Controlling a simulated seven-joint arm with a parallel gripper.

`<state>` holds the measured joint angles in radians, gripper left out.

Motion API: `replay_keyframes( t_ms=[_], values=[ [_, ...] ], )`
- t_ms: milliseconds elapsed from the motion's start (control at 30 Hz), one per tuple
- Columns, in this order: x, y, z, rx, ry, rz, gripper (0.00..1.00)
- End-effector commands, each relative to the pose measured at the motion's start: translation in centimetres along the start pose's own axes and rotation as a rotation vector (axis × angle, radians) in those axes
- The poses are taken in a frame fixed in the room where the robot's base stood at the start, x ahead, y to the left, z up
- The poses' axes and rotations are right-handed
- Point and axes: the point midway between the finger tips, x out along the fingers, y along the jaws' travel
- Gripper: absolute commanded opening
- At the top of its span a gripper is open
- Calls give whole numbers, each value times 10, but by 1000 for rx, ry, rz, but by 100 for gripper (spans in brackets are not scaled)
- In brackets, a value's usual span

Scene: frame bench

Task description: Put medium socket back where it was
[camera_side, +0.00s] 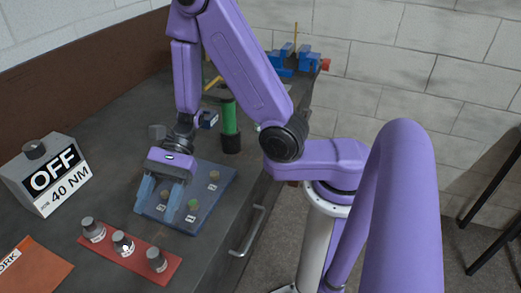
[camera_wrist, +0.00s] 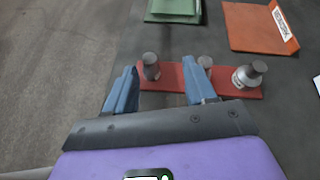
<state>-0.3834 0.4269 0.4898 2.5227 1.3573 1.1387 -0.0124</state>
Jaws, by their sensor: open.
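Three grey sockets stand upright on a red strip (camera_side: 135,262): a left one (camera_side: 93,230), a middle one (camera_side: 122,244) and a right one (camera_side: 157,260). Their white labels are too small to read, so I cannot tell which is the medium one. A blue board (camera_side: 213,213) with several small pegs lies behind the strip. My gripper (camera_side: 160,203) is open and empty over the board's left part. In the wrist view, one socket (camera_wrist: 150,67) shows between the fingers (camera_wrist: 163,78), farther off. Another (camera_wrist: 205,62) is partly hidden by the right finger, and a third (camera_wrist: 250,74) is to the right.
A grey box (camera_side: 45,175) reading OFF and 40 NM stands at the left. A green cylinder (camera_side: 229,118) on a dark base and a blue vise (camera_side: 290,62) stand behind. The bench's right edge has a drawer handle (camera_side: 247,232).

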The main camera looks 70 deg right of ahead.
Motion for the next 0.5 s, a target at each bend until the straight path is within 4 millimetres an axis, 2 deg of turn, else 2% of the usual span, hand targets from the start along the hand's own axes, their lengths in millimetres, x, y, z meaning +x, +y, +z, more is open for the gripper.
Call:
replay_keyframes(
  t_ms=[200,500],
  values=[
    [-8,35,13,-246,34,248,55],
    [-34,84,15,-593,84,564,55]
  ],
)
